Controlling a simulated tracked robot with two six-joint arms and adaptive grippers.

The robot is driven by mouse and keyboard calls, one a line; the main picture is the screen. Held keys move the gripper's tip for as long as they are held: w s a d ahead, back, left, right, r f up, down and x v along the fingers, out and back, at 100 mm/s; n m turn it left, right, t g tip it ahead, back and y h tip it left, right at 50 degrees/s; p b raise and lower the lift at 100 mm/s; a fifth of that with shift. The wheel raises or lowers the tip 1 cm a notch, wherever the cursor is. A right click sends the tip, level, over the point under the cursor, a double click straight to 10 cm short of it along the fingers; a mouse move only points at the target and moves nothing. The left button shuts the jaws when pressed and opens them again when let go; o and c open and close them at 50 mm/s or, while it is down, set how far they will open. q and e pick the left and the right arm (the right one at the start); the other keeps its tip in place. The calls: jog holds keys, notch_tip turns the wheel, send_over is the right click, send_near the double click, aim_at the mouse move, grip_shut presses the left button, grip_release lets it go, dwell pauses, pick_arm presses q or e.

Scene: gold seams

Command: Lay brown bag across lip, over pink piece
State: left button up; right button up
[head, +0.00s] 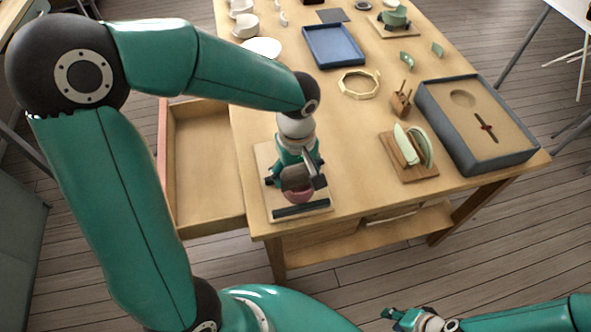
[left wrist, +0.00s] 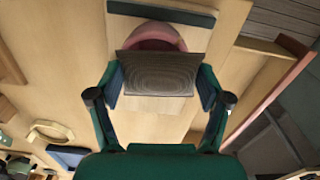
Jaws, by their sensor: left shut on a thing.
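The brown bag (left wrist: 160,75), a flat grey-brown block with curved grain lines, sits between the fingers of my left gripper (left wrist: 162,85) in the left wrist view. My left gripper (head: 295,180) is shut on it above the wooden board at the table's near left. The pink piece (left wrist: 155,33) is rounded and partly hidden behind the bag; it also shows in the head view (head: 299,196). The dark strip that seems to be the lip (head: 301,211) runs along the board's near edge. I cannot tell whether the bag touches the pink piece. My right gripper (head: 392,316) is low, off the table; its opening is unclear.
An open drawer (head: 208,160) juts out left of the board. A wooden stand with pale green pieces (head: 410,152), a dark-rimmed tray (head: 500,160), a yellow ring (head: 359,84) and a blue tray (head: 334,46) stand on the table. Bare tabletop lies right of the board.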

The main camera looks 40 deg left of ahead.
pick_arm(q)
jog(key=shift+f, duration=0.15)
jog(key=o, duration=1.3)
jog(key=shift+r+p, duration=2.8)
jog(key=shift+r, duration=1.25)
